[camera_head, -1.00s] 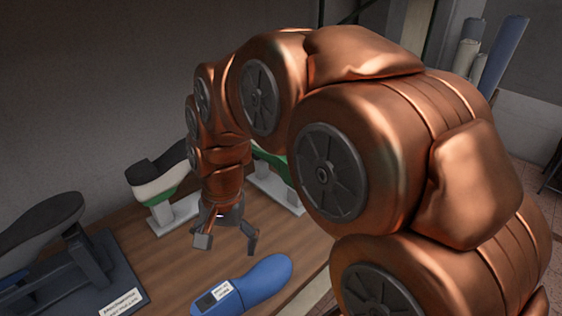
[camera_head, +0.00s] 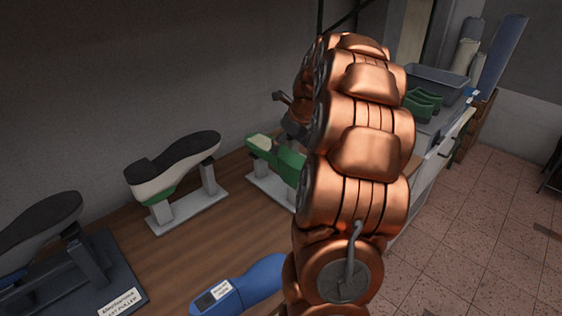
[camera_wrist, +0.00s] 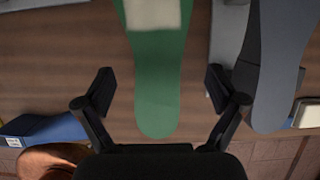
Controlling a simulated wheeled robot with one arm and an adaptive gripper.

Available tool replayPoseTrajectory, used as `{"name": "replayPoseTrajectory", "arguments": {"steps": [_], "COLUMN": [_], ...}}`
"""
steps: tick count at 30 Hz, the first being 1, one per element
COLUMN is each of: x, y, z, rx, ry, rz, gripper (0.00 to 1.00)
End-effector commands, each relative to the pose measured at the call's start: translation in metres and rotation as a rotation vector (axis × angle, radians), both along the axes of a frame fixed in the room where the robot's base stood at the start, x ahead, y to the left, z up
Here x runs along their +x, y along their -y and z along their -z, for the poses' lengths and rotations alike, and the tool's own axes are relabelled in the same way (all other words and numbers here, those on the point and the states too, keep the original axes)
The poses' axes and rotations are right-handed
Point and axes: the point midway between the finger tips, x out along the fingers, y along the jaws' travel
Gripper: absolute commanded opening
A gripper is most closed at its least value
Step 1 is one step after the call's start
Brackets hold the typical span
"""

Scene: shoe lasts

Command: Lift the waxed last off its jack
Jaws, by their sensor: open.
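A green last (camera_head: 290,163) with a pale cream patch at one end sits on a light grey jack (camera_head: 268,189) at the back of the bench, partly hidden by my arm. In the wrist view the green last (camera_wrist: 158,95) runs from the top edge to a rounded end in the middle, its cream patch near the top. My gripper (camera_wrist: 158,82) is open and empty, with one finger on each side of the green last's narrow end in the picture. Neither finger visibly touches it; the height gap cannot be told. The jack under it is mostly hidden.
A black-soled shoe on a green last (camera_head: 172,168) stands upside down on another jack close by; its sole (camera_wrist: 268,70) lies just right of my gripper. A blue last (camera_head: 248,284) and a dark puller stand (camera_head: 95,268) are nearer. A grey tray (camera_head: 437,82) stands behind right.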

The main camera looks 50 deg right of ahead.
Motion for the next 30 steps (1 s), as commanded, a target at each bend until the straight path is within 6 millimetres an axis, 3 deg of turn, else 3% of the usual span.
{"name": "replayPoseTrajectory", "arguments": {"steps": [14,22,30], "x": [0.014,0.025,0.027], "y": [-0.001,-0.004,-0.003], "z": [0.032,0.066,0.070], "rx": [0.001,0.006,0.001], "ry": [0.000,-0.003,0.000], "rz": [0.004,0.003,0.004], "gripper": [0.95,0.95,0.95]}}
